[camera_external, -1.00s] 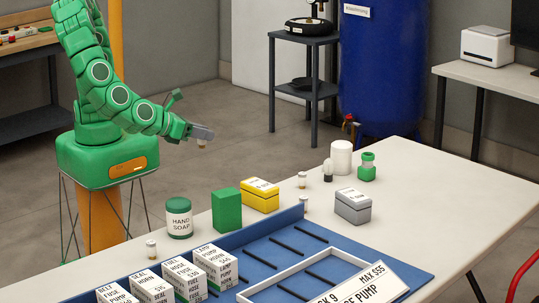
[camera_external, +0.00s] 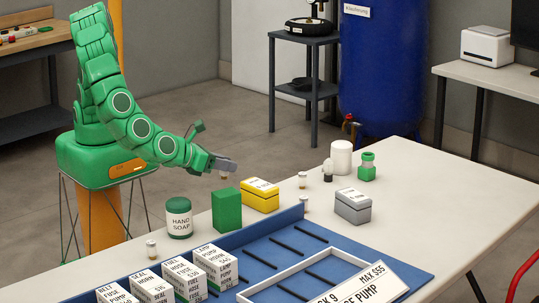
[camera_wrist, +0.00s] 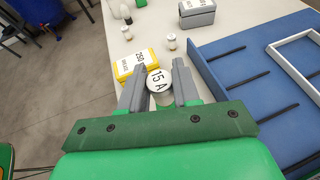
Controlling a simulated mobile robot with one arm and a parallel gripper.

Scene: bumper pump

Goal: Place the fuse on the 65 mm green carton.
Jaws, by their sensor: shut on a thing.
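My gripper (camera_external: 226,165) is shut on a small fuse (camera_external: 224,175), held upright below the fingertips. In the wrist view, the fuse's round white top (camera_wrist: 159,81) reads "15 A" between the two grey fingers of my gripper (camera_wrist: 160,76). The plain green carton (camera_external: 227,210) stands on the table between the soap tin and the yellow box. The fuse is above the carton and apart from it, near its back edge in the outside view. In the wrist view, the fingers and fuse mostly hide the carton; only patches of green show behind them. Its size is not readable.
A green hand soap tin (camera_external: 179,218) stands left of the carton, a yellow box (camera_external: 260,195) right of it. Similar small fuses (camera_external: 302,180) and a grey box (camera_external: 353,206) stand farther right. A blue tray (camera_external: 285,245) with labelled boxes (camera_external: 214,268) lies in front.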

